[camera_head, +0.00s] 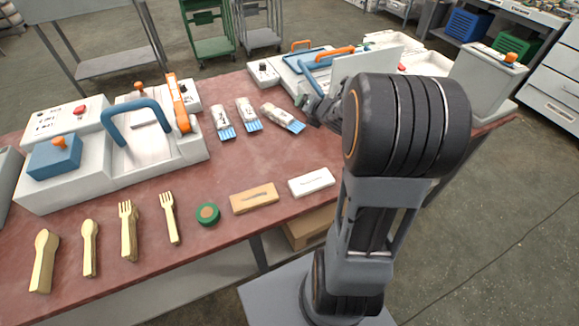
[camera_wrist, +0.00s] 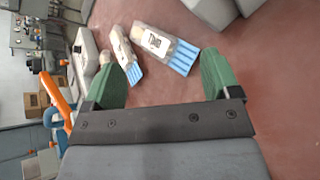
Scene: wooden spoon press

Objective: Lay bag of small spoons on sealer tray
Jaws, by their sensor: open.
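Three pale bags with blue-striped ends lie on the red-brown worktop: a left bag (camera_head: 222,122), a middle bag (camera_head: 248,114) and a right bag (camera_head: 283,117). Their labels are too small to tell which holds small spoons. My gripper (camera_wrist: 160,76) has green fingers, open and empty. In the wrist view, the nearest bag (camera_wrist: 168,48) lies beyond and between the fingertips; another bag (camera_wrist: 125,50) lies left of it. In the head view my gripper is mostly hidden behind my arm. A pale machine (camera_head: 264,74) with orange and blue handles, possibly the sealer, stands behind the bags, partly hidden.
A pale press (camera_head: 60,178) with a blue handle stands at the left. Wooden spoons (camera_head: 44,262) and forks (camera_head: 128,232) lie along the front edge, with a green round tin (camera_head: 207,214), a tan block (camera_head: 254,198) and a white block (camera_head: 311,182). The mid-worktop is clear.

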